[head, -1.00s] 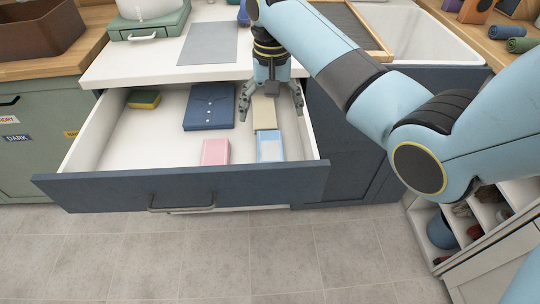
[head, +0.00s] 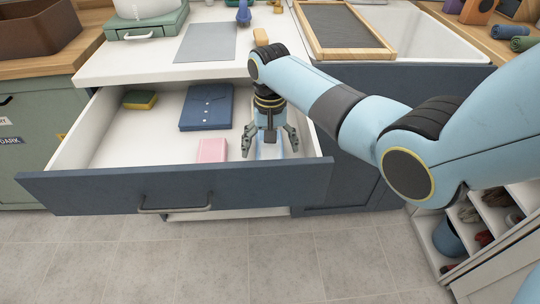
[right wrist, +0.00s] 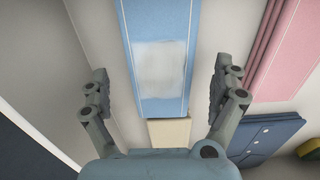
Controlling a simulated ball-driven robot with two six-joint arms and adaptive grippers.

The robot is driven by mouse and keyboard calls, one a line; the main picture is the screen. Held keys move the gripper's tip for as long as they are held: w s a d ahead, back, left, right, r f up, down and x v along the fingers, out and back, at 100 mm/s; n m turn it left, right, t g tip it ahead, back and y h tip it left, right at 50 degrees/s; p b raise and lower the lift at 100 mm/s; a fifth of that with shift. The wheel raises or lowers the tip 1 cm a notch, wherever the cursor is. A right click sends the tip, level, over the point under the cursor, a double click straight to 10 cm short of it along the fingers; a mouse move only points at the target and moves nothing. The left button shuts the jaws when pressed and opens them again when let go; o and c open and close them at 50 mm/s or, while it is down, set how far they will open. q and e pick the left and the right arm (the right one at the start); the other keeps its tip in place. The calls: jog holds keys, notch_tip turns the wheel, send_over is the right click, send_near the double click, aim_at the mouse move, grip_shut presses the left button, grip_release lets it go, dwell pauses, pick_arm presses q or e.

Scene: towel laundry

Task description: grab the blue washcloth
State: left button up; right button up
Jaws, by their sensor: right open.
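A light blue folded cloth (head: 270,153) with a whitish patch lies near the front right of the open drawer. My right gripper (head: 270,152) is above it, pointing down, and hides part of it in the head view. In the right wrist view the light blue cloth (right wrist: 158,62) lies between the two spread fingers of my right gripper (right wrist: 163,80), which is open and empty. I cannot tell the exact height gap. A dark blue folded item (head: 206,107) with button-like dots lies farther back. My left gripper is not in view.
The open drawer (head: 180,188) also holds a pink folded cloth (head: 212,150), a beige one (right wrist: 169,131) and a yellow-green sponge (head: 140,99). The drawer's right wall stands close to my gripper.

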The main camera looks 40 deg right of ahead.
jog(key=shift+f, duration=0.35)
jog(key=shift+c, duration=0.4)
jog(key=c, duration=1.2)
jog(key=shift+r, duration=0.1)
